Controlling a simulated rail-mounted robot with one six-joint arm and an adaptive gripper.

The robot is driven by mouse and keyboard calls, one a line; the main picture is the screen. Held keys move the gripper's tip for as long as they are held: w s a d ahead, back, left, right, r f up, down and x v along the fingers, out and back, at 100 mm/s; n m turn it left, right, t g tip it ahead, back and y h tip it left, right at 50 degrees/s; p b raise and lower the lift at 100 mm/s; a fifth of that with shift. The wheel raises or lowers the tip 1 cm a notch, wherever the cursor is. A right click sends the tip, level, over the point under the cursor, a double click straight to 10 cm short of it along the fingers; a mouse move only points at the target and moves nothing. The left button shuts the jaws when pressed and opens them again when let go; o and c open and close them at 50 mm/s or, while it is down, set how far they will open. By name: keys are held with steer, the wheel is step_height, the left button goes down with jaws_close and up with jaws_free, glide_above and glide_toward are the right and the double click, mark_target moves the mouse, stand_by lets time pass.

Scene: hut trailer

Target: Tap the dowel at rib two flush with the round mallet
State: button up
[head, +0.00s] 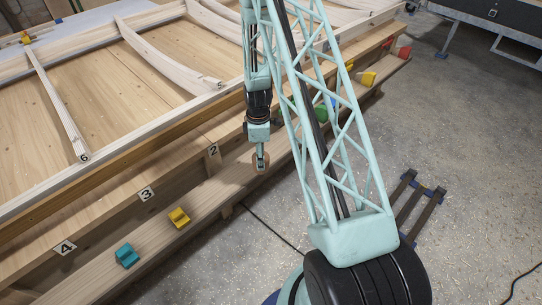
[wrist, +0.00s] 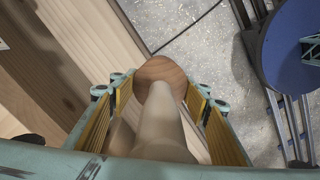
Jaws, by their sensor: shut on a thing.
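I cannot make out the dowel at rib two in either view. I cannot tell whether the mallet touches the shelf.
A yellow block (head: 179,217) and a teal block (head: 127,256) sit on the shelf to the left. Green (head: 320,113), yellow (head: 367,79) and red (head: 404,53) blocks sit to the right. Pale curved ribs (head: 165,57) lie over the bench panel. The concrete floor at right is mostly open.

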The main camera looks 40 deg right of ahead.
steer(key=w+a+r+m, duration=0.1)
steer(key=a+m, duration=1)
steer(key=a, duration=1.4)
steer(key=shift+w+a, duration=0.35)
steer(key=shift+a, duration=0.05)
steer(key=shift+d+r, duration=0.1)
steer(key=shift+d, duration=0.05)
